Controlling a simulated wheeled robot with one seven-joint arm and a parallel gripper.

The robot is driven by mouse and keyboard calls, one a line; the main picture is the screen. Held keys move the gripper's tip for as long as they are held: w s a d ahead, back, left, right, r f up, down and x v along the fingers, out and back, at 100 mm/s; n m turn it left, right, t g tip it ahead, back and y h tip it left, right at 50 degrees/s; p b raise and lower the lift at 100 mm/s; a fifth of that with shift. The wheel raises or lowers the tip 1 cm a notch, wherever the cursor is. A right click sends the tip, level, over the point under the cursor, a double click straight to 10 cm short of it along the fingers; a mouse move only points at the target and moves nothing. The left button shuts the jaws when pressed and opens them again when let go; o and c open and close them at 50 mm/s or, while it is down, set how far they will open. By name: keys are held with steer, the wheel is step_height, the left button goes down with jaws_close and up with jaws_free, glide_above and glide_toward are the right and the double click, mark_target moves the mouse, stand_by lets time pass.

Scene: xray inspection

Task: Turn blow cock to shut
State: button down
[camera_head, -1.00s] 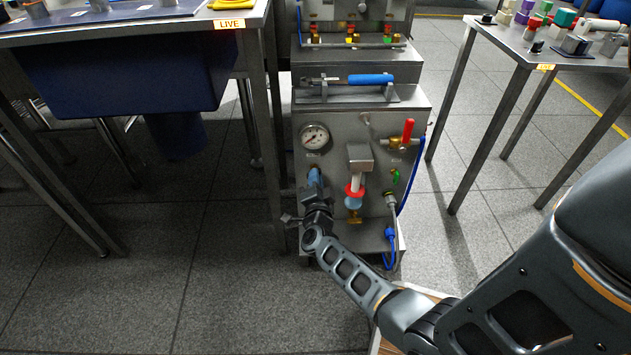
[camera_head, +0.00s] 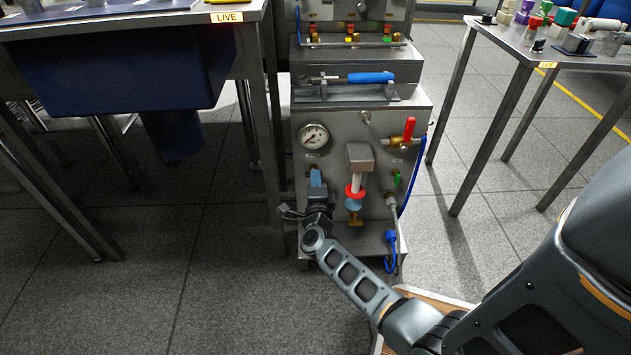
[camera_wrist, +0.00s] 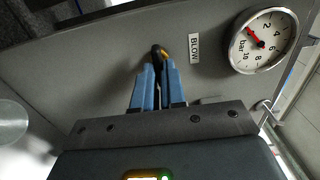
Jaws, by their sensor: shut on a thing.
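The blow cock (camera_wrist: 158,52) is on the grey front panel beside the BLOW label (camera_wrist: 194,50). Only a dark end and a yellowish bit of it show past my fingers in the wrist view. My gripper (camera_head: 316,177) is at the panel's left side, below the pressure gauge (camera_head: 314,136), and hides the cock in the head view. In the wrist view its blue fingers (camera_wrist: 158,82) are shut on the cock. The gauge also shows there (camera_wrist: 262,40), with its red needle near the low end.
Right of my gripper are a column with a red ring (camera_head: 355,191), a red lever (camera_head: 408,131), a green handle (camera_head: 397,178) and a blue hose (camera_head: 408,188). A table leg (camera_head: 262,120) stands close on the left. Another table (camera_head: 500,45) stands at right.

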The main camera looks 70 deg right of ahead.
stand_by(0.3)
steer(key=c, duration=1.2)
jaws_free()
steer(key=shift+a, duration=0.1)
steer(key=p+v, duration=0.2)
steer(key=v, duration=0.5)
steer(key=shift+s+a+p, duration=0.2)
steer(key=shift+a+p, duration=0.1)
steer(key=shift+p, duration=0.05)
